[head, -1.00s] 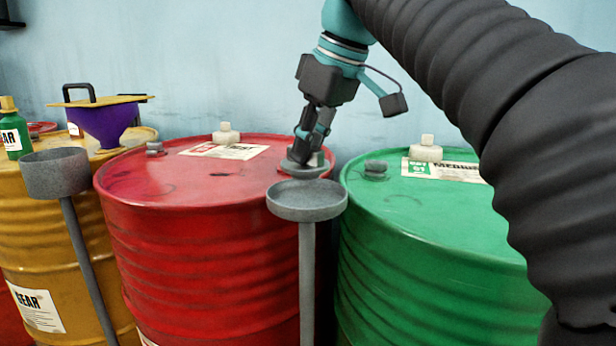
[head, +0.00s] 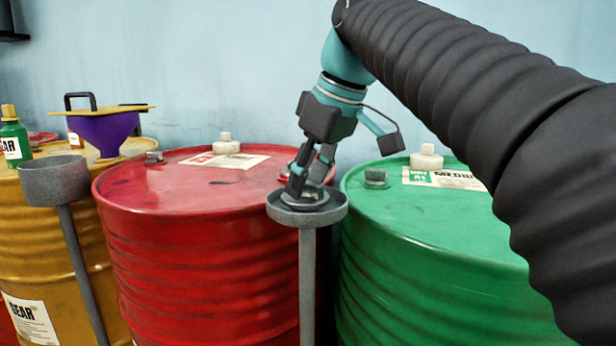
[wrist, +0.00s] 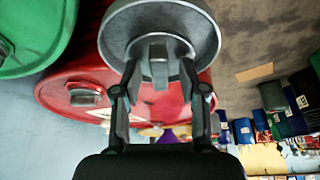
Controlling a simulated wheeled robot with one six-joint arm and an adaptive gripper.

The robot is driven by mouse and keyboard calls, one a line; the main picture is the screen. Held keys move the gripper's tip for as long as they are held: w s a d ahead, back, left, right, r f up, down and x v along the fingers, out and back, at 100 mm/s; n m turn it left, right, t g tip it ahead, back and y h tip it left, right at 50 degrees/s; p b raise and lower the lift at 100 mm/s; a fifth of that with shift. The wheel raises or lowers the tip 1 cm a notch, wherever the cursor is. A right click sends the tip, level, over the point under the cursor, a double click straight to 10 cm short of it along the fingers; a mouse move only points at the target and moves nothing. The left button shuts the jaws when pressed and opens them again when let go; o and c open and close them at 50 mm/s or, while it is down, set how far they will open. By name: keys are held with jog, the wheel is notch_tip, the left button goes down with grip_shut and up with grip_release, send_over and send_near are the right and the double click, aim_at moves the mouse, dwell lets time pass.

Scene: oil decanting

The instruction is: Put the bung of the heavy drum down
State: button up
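The red drum (head: 200,240) stands in the middle of the head view; its name is not readable, so I cannot confirm that it is the heavy one. The grey bung (head: 312,206) is at the small round grey dish (head: 335,212) on a stand in front of that drum. My gripper (head: 308,186) points down at the dish with its fingers around the bung and appears shut on it. In the wrist view the bung (wrist: 158,70) lies between my two fingers, against the dish (wrist: 120,25). I cannot tell whether it touches the dish floor.
A green drum (head: 430,240) is at the right and a yellow drum (head: 30,230) at the left, with a purple funnel (head: 104,132) on it. Another grey dish (head: 55,185) stands before the yellow drum. A white cap (head: 226,145) sticks up from the red drum.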

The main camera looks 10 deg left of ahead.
jog(key=p+v, duration=0.4)
jog(key=v, duration=0.8)
jog(key=shift+p, duration=0.35)
jog(key=shift+s+r, duration=0.1)
